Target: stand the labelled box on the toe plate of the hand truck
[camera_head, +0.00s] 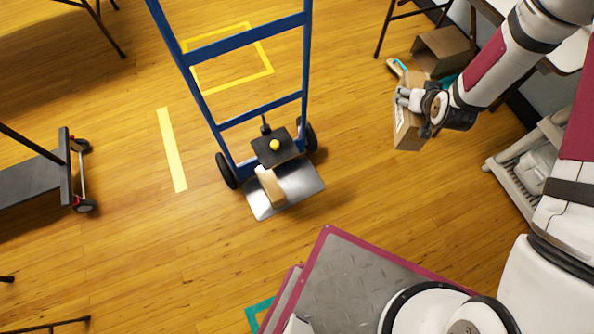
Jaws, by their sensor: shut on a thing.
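My gripper (408,98) is shut on a brown cardboard box (408,133) at the upper right. A pale patch, perhaps its label, shows on the box's left side; I cannot read it. The blue hand truck (260,117) stands upright on its black wheels, left of my gripper. Its silver toe plate (302,184) rests at floor level. A small tan block (270,186) is on the plate's left part, and a dark piece with a yellow knob (275,145) sits above the plate's rear. The held box is apart from the truck, to its right.
An open cardboard carton (441,50) stands behind the held box. A pale slatted crate (515,170) is at the right. A dark wheeled cart (35,180) is at far left. Yellow tape (172,150) marks the floor. Open floor lies between the box and the toe plate.

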